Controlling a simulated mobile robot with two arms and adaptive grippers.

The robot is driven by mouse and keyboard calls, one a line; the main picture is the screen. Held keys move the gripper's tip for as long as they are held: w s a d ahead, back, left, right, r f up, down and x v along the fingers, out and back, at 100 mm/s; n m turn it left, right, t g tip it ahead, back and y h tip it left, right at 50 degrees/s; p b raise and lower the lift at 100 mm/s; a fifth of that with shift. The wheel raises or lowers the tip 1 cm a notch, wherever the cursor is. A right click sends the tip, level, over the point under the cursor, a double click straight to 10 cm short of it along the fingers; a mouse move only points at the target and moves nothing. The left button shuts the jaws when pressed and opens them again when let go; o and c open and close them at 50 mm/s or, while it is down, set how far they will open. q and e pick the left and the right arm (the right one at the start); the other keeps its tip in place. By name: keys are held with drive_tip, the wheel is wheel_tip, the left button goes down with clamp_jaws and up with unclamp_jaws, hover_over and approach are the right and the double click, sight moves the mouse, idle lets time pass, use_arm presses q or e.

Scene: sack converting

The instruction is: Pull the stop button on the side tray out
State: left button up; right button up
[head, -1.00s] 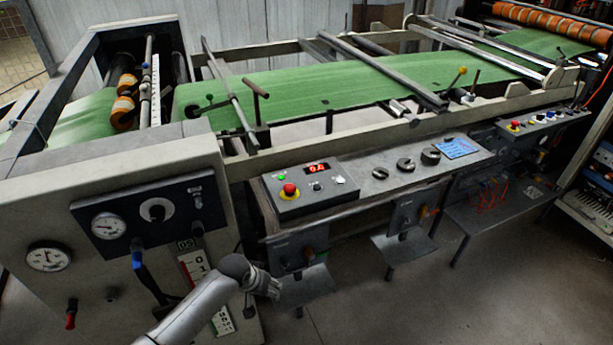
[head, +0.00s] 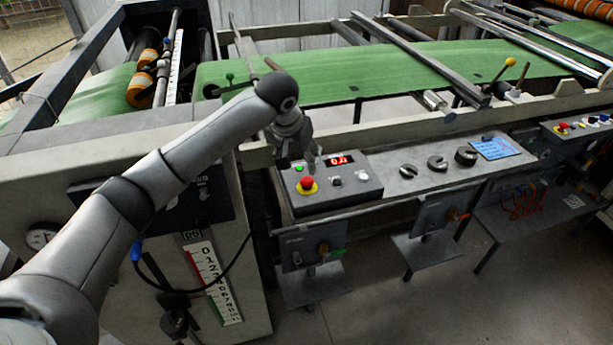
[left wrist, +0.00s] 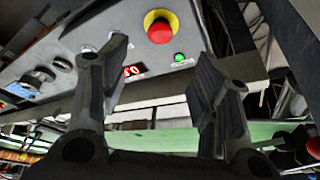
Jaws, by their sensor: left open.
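The red stop button (head: 307,183) sits on a yellow ring on the grey control box (head: 340,195), which stands on the side tray (head: 403,180). In the left wrist view the red button (left wrist: 160,30) is at the top, just beyond the gap between the fingers. My left gripper (head: 299,160) is just above and behind the button in the head view. Its fingers (left wrist: 158,85) are spread apart with nothing between them. The gripper looks apart from the button. My right gripper is not in view.
The box also carries a lit green lamp (head: 299,168), a red display (head: 341,160) and small knobs. Dark slotted discs (head: 437,163) and a blue screen (head: 495,148) lie to the right on the tray. A machine rail and green web (head: 400,68) run behind.

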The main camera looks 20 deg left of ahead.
sight(307, 180)
use_arm(q)
drive_tip(key=x, duration=1)
drive_tip(key=shift+w+f+p, duration=0.1)
drive_tip(key=shift+f+p, duration=0.1)
drive_tip(key=shift+p, duration=0.15)
